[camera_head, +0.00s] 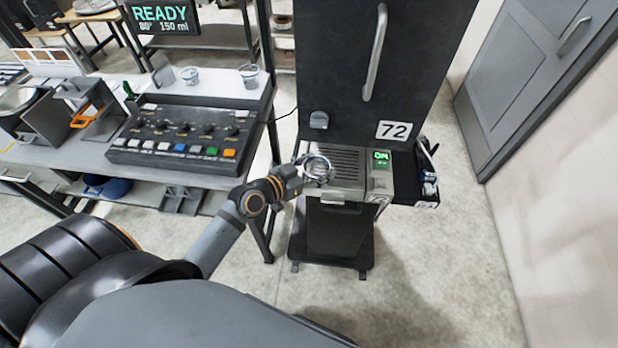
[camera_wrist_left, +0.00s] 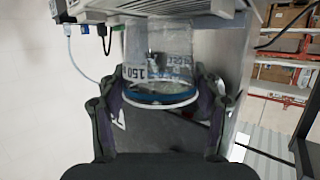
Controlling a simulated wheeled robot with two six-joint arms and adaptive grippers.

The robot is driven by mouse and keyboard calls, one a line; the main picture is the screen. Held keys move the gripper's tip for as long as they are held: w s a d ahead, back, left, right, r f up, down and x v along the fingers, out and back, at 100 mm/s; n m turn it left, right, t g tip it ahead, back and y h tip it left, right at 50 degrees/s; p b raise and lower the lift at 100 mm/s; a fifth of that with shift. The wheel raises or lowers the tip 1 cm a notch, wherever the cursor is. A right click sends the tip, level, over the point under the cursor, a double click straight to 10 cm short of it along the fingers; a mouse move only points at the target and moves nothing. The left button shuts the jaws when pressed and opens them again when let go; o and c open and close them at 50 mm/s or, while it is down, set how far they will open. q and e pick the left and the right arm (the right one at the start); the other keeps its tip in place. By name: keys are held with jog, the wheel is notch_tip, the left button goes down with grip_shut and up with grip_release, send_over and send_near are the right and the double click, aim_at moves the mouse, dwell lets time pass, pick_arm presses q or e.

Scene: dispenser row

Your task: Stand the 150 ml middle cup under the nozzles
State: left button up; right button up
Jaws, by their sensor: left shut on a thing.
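A clear cup (camera_wrist_left: 160,62) marked "150" is in my left gripper (camera_wrist_left: 161,100), with a finger on each side of it near its blue-ringed end. In the head view my left gripper (camera_head: 300,172) is at the left front of the dispenser's slotted drip tray (camera_head: 345,160), and the cup (camera_head: 317,168) shows as a clear round rim there. I cannot tell whether the cup touches the tray. The dispenser (camera_head: 400,60) is a tall dark cabinet labelled 72. The nozzles are not clearly seen. My right gripper is not in view.
A green "ON" display (camera_head: 381,156) sits right of the tray. A bench at left carries a button panel (camera_head: 185,135) and other small cups (camera_head: 190,76). A screen (camera_head: 162,16) reads READY, 80°, 150 ml. Open floor lies right of the dispenser.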

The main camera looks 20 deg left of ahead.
pick_arm(q)
jog(key=w, duration=0.2)
jog(key=w+b, duration=0.1)
jog(key=w, duration=0.5)
jog(key=shift+w+d+f, duration=0.2)
jog(key=shift+d+f, duration=0.05)
jog(key=shift+d, duration=0.15)
jog(key=shift+w+f+b, duration=0.1)
jog(key=shift+f+b, duration=0.45)
jog(key=shift+b, duration=0.1)
jog(key=shift+f+b, duration=0.4)
jog(key=shift+b, duration=0.05)
jog(key=shift+f, duration=0.1)
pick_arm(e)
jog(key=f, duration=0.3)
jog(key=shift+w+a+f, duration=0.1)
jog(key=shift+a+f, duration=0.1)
pick_arm(q)
jog(key=shift+f+b, duration=0.5)
jog(key=shift+b, duration=0.15)
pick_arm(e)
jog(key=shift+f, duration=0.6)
pick_arm(q)
jog(key=o, duration=1)
